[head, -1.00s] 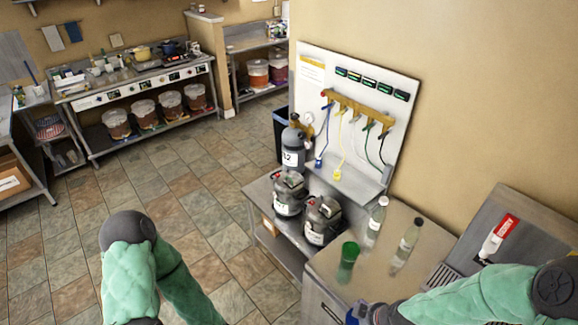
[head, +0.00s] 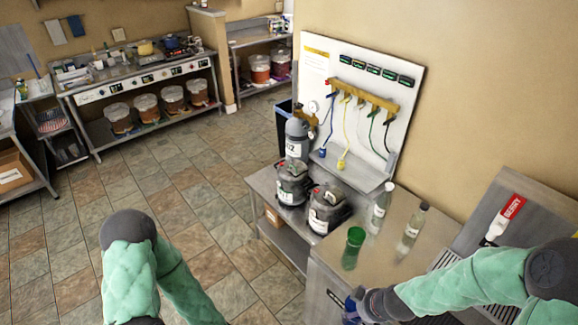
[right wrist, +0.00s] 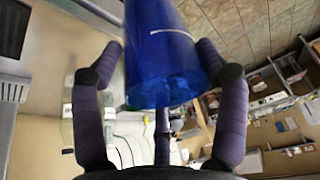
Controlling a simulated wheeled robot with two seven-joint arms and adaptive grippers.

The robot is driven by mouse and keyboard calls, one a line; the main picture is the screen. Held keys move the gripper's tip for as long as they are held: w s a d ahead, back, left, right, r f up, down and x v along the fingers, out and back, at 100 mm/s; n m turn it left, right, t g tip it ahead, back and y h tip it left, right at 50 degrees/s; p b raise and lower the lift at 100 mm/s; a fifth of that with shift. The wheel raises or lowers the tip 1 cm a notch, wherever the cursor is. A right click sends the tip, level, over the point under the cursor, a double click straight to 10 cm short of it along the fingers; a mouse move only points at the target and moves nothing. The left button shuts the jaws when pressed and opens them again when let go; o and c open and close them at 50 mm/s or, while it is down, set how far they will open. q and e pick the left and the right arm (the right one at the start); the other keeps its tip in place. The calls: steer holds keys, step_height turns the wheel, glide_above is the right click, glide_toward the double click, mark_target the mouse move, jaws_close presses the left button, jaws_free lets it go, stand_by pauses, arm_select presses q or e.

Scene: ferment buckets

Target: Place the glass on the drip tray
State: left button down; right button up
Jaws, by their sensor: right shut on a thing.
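A blue glass (head: 351,306) is in my right gripper (head: 366,303), at the bottom of the head view beside the front edge of the counter. In the right wrist view the blue glass (right wrist: 172,55) sits between the fingers of my right gripper (right wrist: 165,75), which are shut on it. The slotted drip tray (head: 447,259) is on the counter to the right, below the tap with the red BERRY handle (head: 512,208). My right forearm hides part of it. My left arm shows at the lower left, but its gripper is out of view.
A green glass (head: 353,248) and two clear bottles (head: 381,204) (head: 413,228) stand on the counter left of the drip tray. The tiled floor to the left is clear.

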steer(key=w+a+f+m+h+b, duration=0.1)
steer(key=w+f+m+b, duration=0.2)
steer(key=f+b, duration=0.5)
steer(key=w+f+m+h+b, duration=0.1)
steer(key=w+f+b, duration=0.4)
steer(key=b, duration=0.5)
steer(key=shift+w+a+f+m+t+b, duration=0.15)
steer(key=shift+a+f+m+t+b, duration=0.2)
steer(key=shift+f+m, duration=0.8)
steer(key=shift+f+n, duration=0.15)
steer(key=shift+n, duration=0.1)
